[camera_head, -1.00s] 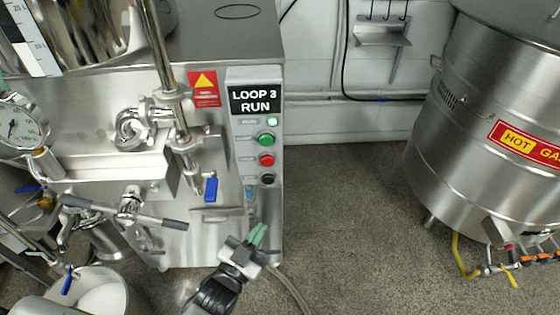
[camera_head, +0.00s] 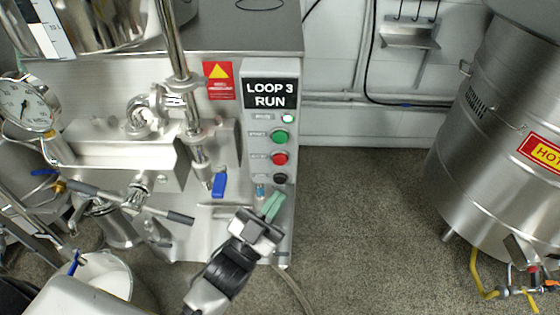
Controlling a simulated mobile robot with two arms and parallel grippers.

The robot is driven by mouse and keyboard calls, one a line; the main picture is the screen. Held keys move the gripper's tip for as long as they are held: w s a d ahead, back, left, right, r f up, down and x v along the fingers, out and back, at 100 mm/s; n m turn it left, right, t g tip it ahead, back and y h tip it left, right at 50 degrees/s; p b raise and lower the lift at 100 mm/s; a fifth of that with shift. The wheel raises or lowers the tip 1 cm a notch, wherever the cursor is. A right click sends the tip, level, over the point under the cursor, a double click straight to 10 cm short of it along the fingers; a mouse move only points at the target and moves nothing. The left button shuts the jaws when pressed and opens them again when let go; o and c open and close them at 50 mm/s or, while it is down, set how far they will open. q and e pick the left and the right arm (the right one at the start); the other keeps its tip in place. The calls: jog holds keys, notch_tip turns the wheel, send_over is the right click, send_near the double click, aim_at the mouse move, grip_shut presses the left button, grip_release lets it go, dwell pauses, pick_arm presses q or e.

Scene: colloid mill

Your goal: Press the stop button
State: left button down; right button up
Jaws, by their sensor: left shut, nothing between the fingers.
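The control panel (camera_head: 250,160) on the front of the mill carries a sign reading LOOP 3 RUN (camera_head: 269,95). Below it are a lit white-green lamp (camera_head: 288,118), a green button (camera_head: 280,137), a red button (camera_head: 279,159) and a black button or knob (camera_head: 280,179), in a column. The small labels beside them are too small to read. My left gripper (camera_head: 273,205), with green fingertips, is shut and empty. It appears just below the black button, apart from the red one. My right gripper is not in view.
A blue-handled valve (camera_head: 218,185) and steel pipework stand left of the panel. A white bucket (camera_head: 104,275) is at lower left. A large steel vessel with a hot label (camera_head: 540,150) stands at right. The floor (camera_head: 370,220) between is clear.

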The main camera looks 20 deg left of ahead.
aim_at(280, 159)
pick_arm(q)
jog(key=shift+w+a+b, duration=0.2)
jog(key=shift+w+a, duration=0.15)
jog(key=shift+w, duration=0.8)
jog(key=shift+w+a+b, duration=0.15)
jog(key=shift+w+a, duration=0.15)
jog(key=shift+w, duration=0.85)
jog(key=shift+w+a+b, duration=0.2)
jog(key=shift+w+a, duration=0.15)
jog(key=shift+w, duration=0.8)
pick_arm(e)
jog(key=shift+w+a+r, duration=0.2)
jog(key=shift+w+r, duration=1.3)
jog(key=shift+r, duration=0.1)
pick_arm(q)
jog(key=shift+w, duration=0.15)
jog(key=shift+w+a, duration=0.1)
jog(key=shift+w, duration=0.15)
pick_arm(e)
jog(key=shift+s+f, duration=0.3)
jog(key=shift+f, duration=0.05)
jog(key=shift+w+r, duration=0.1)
